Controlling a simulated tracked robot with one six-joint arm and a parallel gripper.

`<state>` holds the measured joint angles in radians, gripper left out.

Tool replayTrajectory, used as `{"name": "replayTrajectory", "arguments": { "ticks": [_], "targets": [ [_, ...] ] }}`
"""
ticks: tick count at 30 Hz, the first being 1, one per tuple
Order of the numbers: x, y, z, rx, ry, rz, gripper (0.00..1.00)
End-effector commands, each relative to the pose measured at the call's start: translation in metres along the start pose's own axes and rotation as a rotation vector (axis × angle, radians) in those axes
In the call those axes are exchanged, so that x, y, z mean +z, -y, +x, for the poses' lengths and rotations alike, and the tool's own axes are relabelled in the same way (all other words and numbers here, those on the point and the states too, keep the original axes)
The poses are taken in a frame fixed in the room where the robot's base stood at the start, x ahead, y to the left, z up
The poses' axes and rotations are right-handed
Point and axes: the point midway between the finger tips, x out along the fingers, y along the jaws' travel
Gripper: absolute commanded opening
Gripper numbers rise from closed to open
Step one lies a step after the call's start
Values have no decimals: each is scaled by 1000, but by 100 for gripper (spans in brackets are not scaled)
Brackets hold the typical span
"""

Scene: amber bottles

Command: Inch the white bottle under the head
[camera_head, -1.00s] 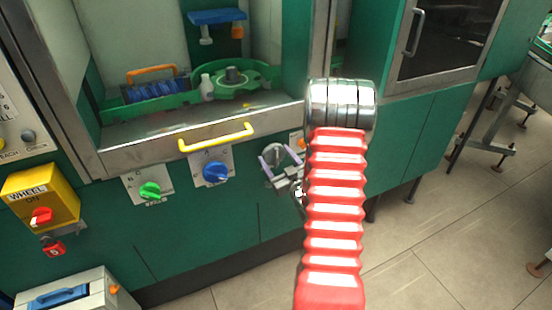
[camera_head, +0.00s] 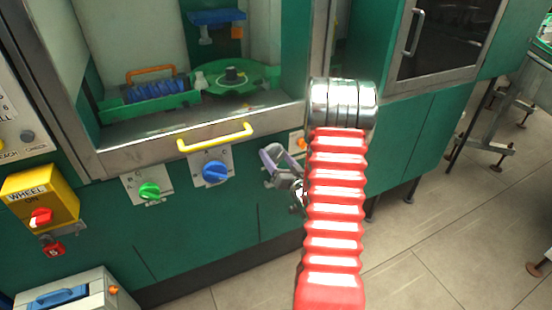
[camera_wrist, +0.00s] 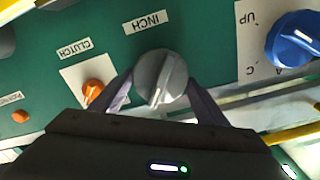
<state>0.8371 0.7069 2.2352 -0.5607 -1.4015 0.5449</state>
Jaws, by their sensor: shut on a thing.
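The white bottle (camera_head: 200,81) stands upright at the left edge of the green wheel (camera_head: 243,82), behind the cabinet opening. The blue head (camera_head: 217,17) hangs above and behind it, with a pale part and an orange part below. My gripper (camera_wrist: 160,88) is shut on the grey knob (camera_wrist: 161,74) under the INCH label, one finger on each side. In the head view my gripper (camera_head: 279,163) is at the green front panel, partly behind my red arm, and the knob is hard to make out there.
A blue knob (camera_head: 215,172) and a green knob (camera_head: 149,190) sit left of my gripper. An orange CLUTCH knob (camera_wrist: 93,89) is close by. A yellow handle (camera_head: 215,137) crosses above. A yellow WHEEL box (camera_head: 40,197) with a red switch is at far left.

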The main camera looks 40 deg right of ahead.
Motion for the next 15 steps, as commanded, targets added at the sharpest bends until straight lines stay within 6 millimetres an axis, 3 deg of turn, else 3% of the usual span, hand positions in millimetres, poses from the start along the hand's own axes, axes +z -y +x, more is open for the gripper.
{"name": "replayTrajectory", "arguments": {
  "ticks": [15],
  "targets": [
    [2, -4, 0, 3, 1, 490, 45]
  ]
}}
